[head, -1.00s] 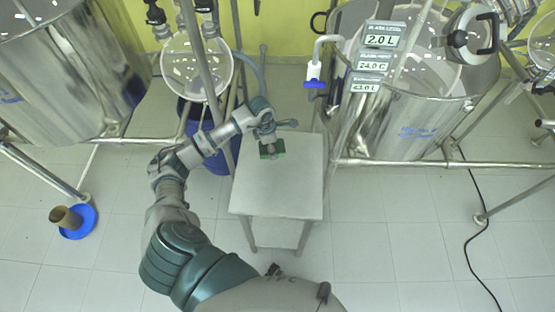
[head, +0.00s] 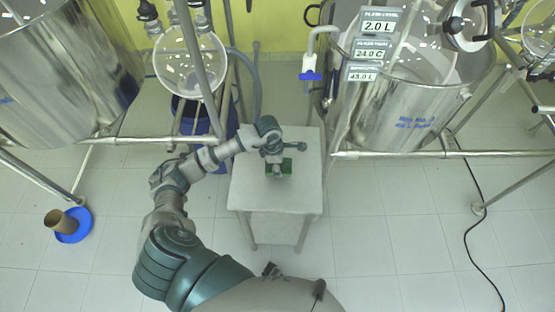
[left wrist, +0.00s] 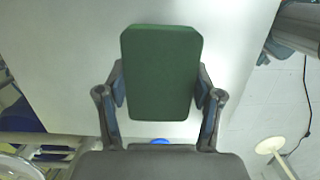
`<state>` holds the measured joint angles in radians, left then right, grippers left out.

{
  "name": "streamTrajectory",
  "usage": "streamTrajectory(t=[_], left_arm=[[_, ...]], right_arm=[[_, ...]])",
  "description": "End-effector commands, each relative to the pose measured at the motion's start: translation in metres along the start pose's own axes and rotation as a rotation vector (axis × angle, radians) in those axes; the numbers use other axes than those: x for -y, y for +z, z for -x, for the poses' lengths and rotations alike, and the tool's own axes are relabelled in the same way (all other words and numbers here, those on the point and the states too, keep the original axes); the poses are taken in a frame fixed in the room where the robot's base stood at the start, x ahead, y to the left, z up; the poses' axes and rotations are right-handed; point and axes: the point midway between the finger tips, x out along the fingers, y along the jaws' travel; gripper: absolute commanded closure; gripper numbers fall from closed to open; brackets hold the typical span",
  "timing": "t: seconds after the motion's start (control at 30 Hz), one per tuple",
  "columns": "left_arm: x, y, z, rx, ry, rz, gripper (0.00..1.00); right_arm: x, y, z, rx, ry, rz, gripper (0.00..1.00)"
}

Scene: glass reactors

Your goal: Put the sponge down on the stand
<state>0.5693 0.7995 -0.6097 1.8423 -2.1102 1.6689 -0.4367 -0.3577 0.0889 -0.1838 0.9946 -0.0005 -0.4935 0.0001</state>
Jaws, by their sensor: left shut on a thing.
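The green sponge (left wrist: 160,75) is a rounded block in the left wrist view, held between the two fingers of my left gripper (left wrist: 160,95). In the head view the sponge (head: 287,167) shows partly from under my left gripper (head: 277,170), over the grey-white top of the stand (head: 270,198). The stand top also fills much of the left wrist view (left wrist: 60,60). I cannot tell whether the sponge touches the stand top. My right gripper is in neither view.
A steel reactor vessel (head: 400,110) on a tube frame stands right of the stand. A dark blue bin (head: 195,118) stands behind left. A blue dish (head: 75,228) with a brown cup (head: 58,220) lies on the floor at left. The front of the stand top is bare.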

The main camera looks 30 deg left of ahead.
Motion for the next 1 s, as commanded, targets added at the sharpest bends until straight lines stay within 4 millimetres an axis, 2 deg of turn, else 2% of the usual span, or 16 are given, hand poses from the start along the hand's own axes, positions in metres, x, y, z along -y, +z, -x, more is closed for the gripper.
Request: streamTrajectory(t=[0.03, 0.1, 0.23, 0.37, 0.6, 0.9, 0.93, 1.0], left_arm=[[-0.013, -0.001, 0.000, 0.002, 0.001, 0.006, 0.72], [-0.028, -0.003, -0.002, 0.003, -0.001, 0.004, 0.72], [-0.044, -0.006, -0.004, 0.002, 0.000, 0.002, 0.72], [-0.048, -0.007, -0.009, 0.001, -0.002, 0.001, 0.72], [-0.047, -0.011, -0.038, 0.000, -0.002, 0.000, 0.72], [-0.047, -0.012, -0.041, 0.000, 0.000, -0.001, 0.72], [-0.048, -0.012, -0.040, 0.000, 0.000, -0.001, 0.29], [-0.048, -0.012, -0.040, 0.001, 0.000, -0.001, 0.12]], right_arm=[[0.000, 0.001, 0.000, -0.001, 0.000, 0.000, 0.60], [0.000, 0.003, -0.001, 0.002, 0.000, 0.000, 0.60], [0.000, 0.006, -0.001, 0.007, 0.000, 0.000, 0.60], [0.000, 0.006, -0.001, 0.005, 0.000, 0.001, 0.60], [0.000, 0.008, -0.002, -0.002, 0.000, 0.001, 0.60], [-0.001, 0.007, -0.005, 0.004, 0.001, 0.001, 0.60], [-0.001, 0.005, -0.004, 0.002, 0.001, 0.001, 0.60], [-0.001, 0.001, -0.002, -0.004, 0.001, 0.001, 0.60]])
